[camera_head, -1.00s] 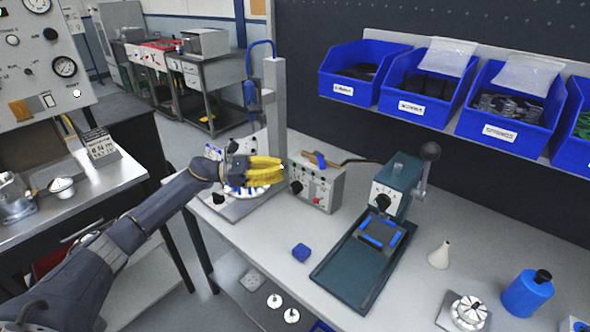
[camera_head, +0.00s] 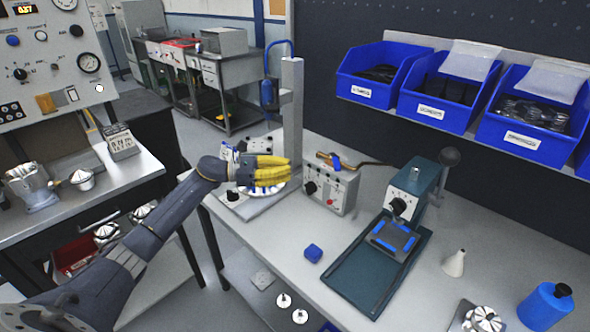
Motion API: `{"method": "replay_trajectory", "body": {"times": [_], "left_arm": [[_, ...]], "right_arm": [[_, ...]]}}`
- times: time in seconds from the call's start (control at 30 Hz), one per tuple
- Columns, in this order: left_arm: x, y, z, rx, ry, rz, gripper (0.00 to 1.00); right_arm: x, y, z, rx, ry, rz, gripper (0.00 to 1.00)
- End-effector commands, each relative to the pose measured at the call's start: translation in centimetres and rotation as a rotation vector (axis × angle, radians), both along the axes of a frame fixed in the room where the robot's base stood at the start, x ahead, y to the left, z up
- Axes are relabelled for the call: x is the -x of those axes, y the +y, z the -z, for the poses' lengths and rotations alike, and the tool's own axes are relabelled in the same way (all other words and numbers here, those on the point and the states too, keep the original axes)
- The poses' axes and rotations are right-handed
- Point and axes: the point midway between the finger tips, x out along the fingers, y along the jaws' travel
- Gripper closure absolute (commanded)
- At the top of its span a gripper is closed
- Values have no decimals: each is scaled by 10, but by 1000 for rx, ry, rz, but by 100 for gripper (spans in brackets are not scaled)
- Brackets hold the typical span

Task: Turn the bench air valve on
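A brass valve with a small blue handle (camera_head: 336,163) sits on top of a grey control box (camera_head: 331,190) on the bench, with a dark hose running off to its right. My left gripper (camera_head: 285,172), with yellow fingers, reaches in from the left. Its fingertips point right and lie to the left of the box and valve in the picture, apart from the handle. The fingers appear close together, but the gap between them is unclear. They hide part of a round white fixture with blue parts behind them. My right gripper is not in view.
A grey upright post (camera_head: 291,105) stands just behind my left gripper. A teal press (camera_head: 405,215) with a lever stands to the right of the box. Blue bins (camera_head: 440,97) hang at the back right. Bench between block and box is clear.

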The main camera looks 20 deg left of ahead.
Motion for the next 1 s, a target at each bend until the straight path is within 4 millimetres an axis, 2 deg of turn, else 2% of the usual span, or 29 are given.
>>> {"method": "replay_trajectory", "body": {"times": [0.3,0.5,0.7,1.0], "left_arm": [[-25,-52,-1,4,-2,3,100],[-39,-80,-1,3,-3,2,100],[-49,-99,-1,3,-1,1,100],[-54,-109,0,1,0,0,100]], "right_arm": [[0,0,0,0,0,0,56],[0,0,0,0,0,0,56],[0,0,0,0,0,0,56],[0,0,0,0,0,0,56]]}}
